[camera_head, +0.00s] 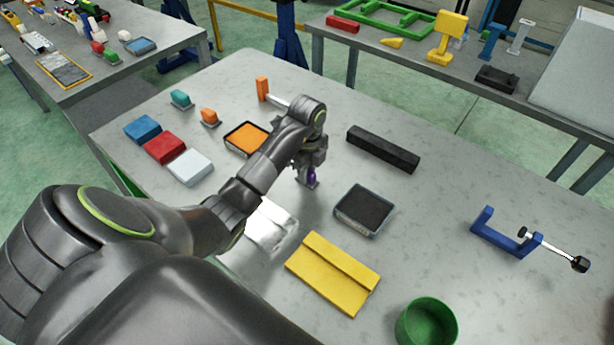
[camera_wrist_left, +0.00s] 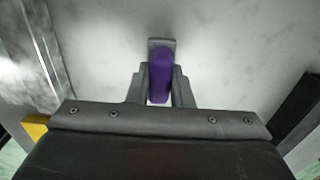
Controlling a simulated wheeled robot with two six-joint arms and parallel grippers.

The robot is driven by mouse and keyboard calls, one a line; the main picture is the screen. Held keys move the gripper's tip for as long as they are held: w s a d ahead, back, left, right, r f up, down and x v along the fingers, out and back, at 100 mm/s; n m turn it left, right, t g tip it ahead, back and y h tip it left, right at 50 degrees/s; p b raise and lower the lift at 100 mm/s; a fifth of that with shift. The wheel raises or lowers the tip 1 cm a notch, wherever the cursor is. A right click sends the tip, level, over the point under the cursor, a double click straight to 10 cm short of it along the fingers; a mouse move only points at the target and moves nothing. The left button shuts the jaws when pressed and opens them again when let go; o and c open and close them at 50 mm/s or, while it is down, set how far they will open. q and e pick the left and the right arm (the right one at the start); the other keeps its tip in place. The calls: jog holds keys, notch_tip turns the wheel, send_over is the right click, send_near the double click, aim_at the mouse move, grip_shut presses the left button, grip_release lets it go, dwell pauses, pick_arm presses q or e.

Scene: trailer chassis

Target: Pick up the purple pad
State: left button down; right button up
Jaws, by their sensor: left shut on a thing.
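The purple pad (camera_head: 311,174) shows as a small patch at my left gripper (camera_head: 309,178) near the middle of the table in the head view. In the left wrist view the purple pad (camera_wrist_left: 160,76) stands between the two fingers of my left gripper (camera_wrist_left: 160,88), which are shut on it. A grey piece (camera_wrist_left: 161,43) shows at the pad's far end. The gripper hides part of the pad in the head view, and I cannot tell whether the pad touches the table. My right gripper is not in view.
A dark-topped tray (camera_head: 365,210) stands just right of the gripper, with a black bar (camera_head: 383,149) behind it. A yellow folder-like block (camera_head: 333,272), a green cup (camera_head: 426,323) and a blue clamp (camera_head: 505,236) are nearer the front right. An orange-topped tray (camera_head: 246,138) lies left.

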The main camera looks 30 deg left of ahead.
pick_arm(q)
jog(key=shift+r, duration=0.4)
notch_tip(320, 180, up, 2)
jog(key=shift+r, duration=0.2)
notch_tip(320, 180, up, 6)
jog(key=p, duration=0.6)
jog(key=shift+f, duration=0.2)
jog(key=shift+r+p, duration=0.65)
jog(key=shift+p, duration=0.15)
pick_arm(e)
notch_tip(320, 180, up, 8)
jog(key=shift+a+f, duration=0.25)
